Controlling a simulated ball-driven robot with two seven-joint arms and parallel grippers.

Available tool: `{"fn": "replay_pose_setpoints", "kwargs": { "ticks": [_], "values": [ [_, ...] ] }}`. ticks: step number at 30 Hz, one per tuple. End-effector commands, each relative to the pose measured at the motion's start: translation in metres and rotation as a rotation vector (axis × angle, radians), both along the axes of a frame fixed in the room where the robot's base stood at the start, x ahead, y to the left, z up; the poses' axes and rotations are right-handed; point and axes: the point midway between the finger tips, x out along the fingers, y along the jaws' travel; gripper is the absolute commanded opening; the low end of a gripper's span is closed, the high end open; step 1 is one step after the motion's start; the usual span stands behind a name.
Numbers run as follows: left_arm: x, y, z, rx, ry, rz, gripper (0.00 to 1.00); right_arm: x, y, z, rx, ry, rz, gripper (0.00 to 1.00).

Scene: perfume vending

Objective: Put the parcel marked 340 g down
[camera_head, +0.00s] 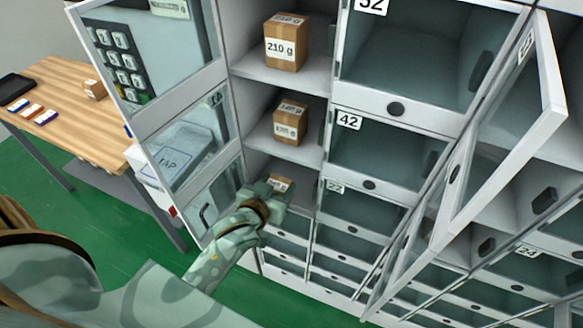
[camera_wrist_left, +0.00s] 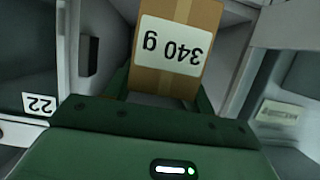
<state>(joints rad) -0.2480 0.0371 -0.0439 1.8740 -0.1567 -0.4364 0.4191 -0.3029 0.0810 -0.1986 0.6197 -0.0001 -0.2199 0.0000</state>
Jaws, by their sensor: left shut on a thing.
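The parcel marked 340 g (camera_wrist_left: 173,78) is a brown cardboard box with a white label, seen upside down in the left wrist view. My left gripper (camera_wrist_left: 165,95) is shut on it, with green fingers at its lower sides. In the head view my left gripper (camera_head: 272,188) reaches into a low open compartment, and only the top of the parcel (camera_head: 280,183) shows past it. Whether the parcel touches the compartment floor cannot be told. My right gripper is not in view.
Above, open compartments hold a 210 g parcel (camera_head: 286,45) and another parcel (camera_head: 290,122). Open glass doors stand left (camera_head: 210,195) and right (camera_head: 505,125). Closed compartment 42 (camera_head: 375,145) is beside. A wooden table (camera_head: 75,105) with small items stands at far left.

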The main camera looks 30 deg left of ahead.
Motion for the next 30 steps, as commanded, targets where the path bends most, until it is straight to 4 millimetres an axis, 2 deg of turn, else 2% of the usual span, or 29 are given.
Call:
{"fn": "replay_pose_setpoints", "kwargs": {
  "ticks": [1,3,10,15,18,29,30],
  "values": [
    [0.014,0.0,0.0,0.001,-0.004,-0.001,0.16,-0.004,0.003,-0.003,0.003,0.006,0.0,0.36],
    [0.028,0.001,0.001,0.0,-0.004,-0.001,0.16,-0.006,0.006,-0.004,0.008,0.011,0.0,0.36],
    [0.052,0.003,0.001,0.0,-0.003,-0.001,0.16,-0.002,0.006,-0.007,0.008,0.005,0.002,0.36],
    [0.085,0.004,0.001,0.001,-0.003,-0.001,0.16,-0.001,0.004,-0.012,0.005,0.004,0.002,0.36],
    [0.083,0.004,-0.014,-0.001,0.002,-0.001,0.16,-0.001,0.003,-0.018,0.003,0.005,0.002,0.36],
    [0.083,0.004,-0.016,-0.001,0.0,-0.001,0.16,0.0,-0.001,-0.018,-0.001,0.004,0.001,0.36],
    [0.082,0.004,-0.018,0.0,0.002,-0.001,0.57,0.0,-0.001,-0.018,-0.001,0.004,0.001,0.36]
  ]
}}
